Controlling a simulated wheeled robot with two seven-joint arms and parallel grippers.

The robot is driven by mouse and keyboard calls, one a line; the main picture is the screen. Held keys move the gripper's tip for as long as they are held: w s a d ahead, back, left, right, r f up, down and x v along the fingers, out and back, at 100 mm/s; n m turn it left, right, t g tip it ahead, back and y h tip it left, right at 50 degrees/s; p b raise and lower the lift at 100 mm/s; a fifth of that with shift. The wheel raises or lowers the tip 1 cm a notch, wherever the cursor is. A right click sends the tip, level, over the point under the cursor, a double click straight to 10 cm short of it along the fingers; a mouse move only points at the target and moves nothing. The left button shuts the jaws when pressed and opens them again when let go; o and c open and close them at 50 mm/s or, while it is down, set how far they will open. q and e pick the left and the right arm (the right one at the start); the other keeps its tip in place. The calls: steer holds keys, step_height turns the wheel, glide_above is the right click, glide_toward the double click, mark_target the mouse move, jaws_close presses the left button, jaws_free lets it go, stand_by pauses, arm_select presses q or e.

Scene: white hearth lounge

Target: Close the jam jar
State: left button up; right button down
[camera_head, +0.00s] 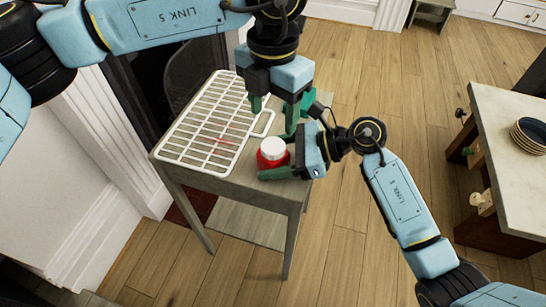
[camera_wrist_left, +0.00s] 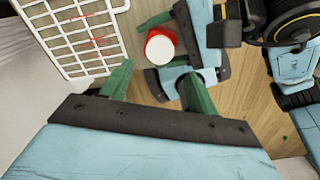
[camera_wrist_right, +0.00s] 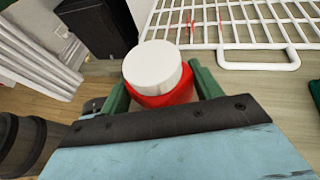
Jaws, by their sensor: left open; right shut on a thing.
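The jam jar is red (camera_head: 272,163) with a white lid (camera_head: 272,148) on top, near the front right edge of the small grey table (camera_head: 236,182). My right gripper (camera_head: 278,162) is shut on the red jar from the right. In the right wrist view the red jar (camera_wrist_right: 172,97) sits between its green fingers, and the white lid (camera_wrist_right: 152,67) covers its top; whether it is screwed tight I cannot tell. My left gripper (camera_head: 273,110) is open and empty, pointing down above and behind the jar. The left wrist view shows the white lid (camera_wrist_left: 160,47) beyond its fingers.
A white wire rack (camera_head: 215,128) covers the left and back of the small table. A fireplace surround (camera_head: 110,125) stands at the left. Another table (camera_head: 505,115) with stacked bowls (camera_head: 529,134) is at the right. Open wooden floor lies between the tables.

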mark_target(273, 145)
arm_select(q)
steer(key=shift+f, duration=4)
steer(key=c, duration=1)
steer(key=m, duration=0.7)
steer(key=shift+m, duration=0.4)
steer(key=m, duration=0.9)
